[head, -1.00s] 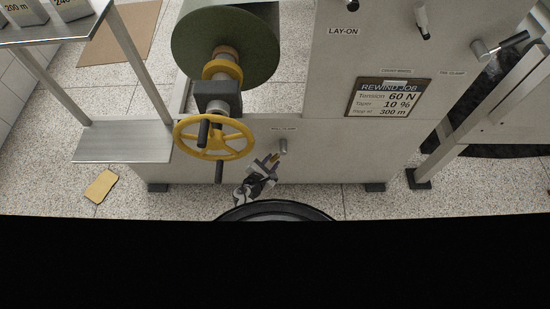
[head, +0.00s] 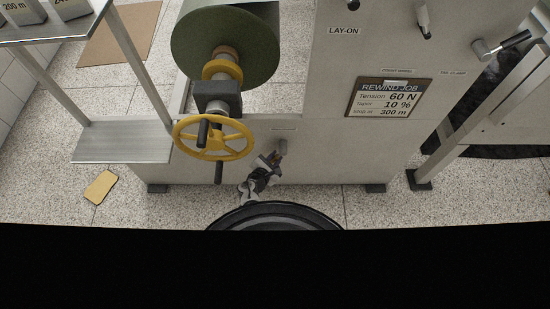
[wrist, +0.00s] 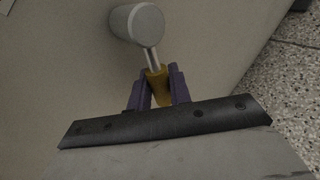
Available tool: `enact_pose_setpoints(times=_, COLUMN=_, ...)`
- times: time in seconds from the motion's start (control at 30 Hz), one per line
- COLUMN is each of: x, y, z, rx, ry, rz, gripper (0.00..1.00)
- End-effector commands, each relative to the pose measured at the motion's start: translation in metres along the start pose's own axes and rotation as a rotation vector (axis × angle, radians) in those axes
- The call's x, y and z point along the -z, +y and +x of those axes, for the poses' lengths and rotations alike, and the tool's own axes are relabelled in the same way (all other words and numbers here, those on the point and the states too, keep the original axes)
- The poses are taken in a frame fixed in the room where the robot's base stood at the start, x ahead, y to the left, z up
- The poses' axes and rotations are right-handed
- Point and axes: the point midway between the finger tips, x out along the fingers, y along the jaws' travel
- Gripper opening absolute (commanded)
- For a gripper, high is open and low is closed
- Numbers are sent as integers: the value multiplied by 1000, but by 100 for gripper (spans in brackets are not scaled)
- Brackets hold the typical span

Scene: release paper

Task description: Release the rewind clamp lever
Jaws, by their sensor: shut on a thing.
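The clamp lever (wrist: 157,86) shows in the wrist view as a yellow grip on a thin metal rod. The rod comes out of a round grey hub (wrist: 138,24) on the machine's pale panel. My gripper (wrist: 160,78) is shut on the yellow grip, with one purple finger on each side of it. In the head view my gripper (head: 272,159) is at the lower machine panel, just below the hub (head: 281,146) and right of the yellow handwheel. There the lever itself is mostly hidden by my gripper.
The yellow handwheel (head: 241,140) stands out from the machine close to the left of my gripper. A green roll (head: 232,45) is above it. A job sign (head: 384,98) is on the panel to the right. Another lever (head: 503,45) is at the upper right. The floor at the lower left holds a yellow pad (head: 100,187).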

Motion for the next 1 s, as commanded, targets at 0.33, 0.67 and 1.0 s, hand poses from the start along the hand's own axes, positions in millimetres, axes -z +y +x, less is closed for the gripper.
enact_pose_setpoints(times=0.33, x=-4, y=12, z=-9, rx=-13, ry=133, rz=198, gripper=0)
enact_pose_setpoints(times=0.67, x=-1, y=13, z=-9, rx=-17, ry=147, rz=222, gripper=0)
enact_pose_setpoints(times=1.0, x=-2, y=13, z=-10, rx=-16, ry=147, rz=219, gripper=27)
